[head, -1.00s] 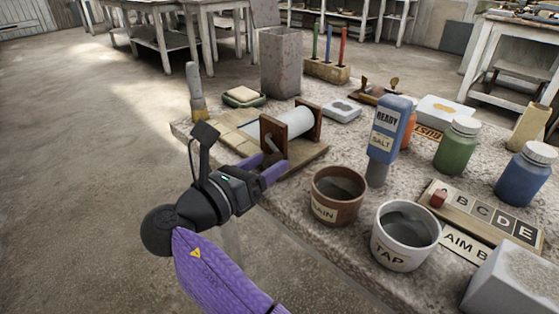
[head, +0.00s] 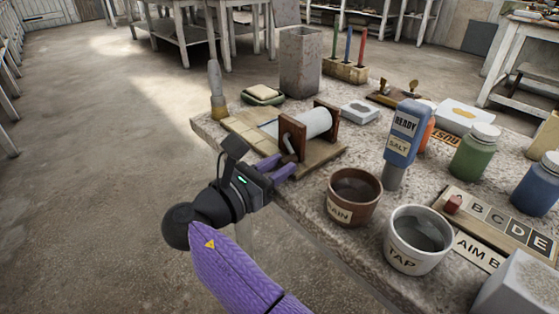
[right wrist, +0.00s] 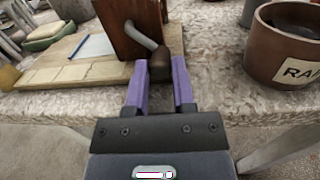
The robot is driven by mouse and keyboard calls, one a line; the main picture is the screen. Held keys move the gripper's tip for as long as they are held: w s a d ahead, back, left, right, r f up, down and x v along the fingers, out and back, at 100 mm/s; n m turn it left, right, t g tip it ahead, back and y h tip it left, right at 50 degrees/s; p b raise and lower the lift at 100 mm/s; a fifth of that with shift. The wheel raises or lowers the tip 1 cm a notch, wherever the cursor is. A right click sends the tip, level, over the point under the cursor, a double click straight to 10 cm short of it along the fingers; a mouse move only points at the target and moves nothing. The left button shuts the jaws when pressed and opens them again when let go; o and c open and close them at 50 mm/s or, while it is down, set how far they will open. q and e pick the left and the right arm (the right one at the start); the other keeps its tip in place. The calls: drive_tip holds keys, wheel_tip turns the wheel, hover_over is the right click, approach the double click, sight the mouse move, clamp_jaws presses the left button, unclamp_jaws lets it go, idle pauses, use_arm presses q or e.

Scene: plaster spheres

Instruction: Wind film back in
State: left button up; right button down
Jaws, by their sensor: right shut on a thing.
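A white film roll (head: 317,122) sits between dark wooden uprights on a wooden board (head: 318,157), near the table's left side. A short pale end of film (head: 268,128) lies flat left of the roll; it also shows in the right wrist view (right wrist: 93,47). A metal crank with a dark wooden knob (right wrist: 160,66) sticks out from the near upright (right wrist: 128,22). My right gripper (head: 283,164) is at this crank, its purple fingers shut on the knob, one on each side in the right wrist view (right wrist: 159,82). My left gripper is not in view.
A brown pot (head: 354,197), a white TAP pot (head: 417,240) and a blue READY SALT bottle (head: 403,140) stand right of the roller. Open floor lies left.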

drive_tip(key=shift+w+a+f+m, duration=0.1)
drive_tip(key=shift+f+m, duration=0.1)
drive_tip(key=shift+m, duration=0.4)
drive_tip(key=c, duration=0.7)
unclamp_jaws()
drive_tip(key=shift+o, duration=1.2)
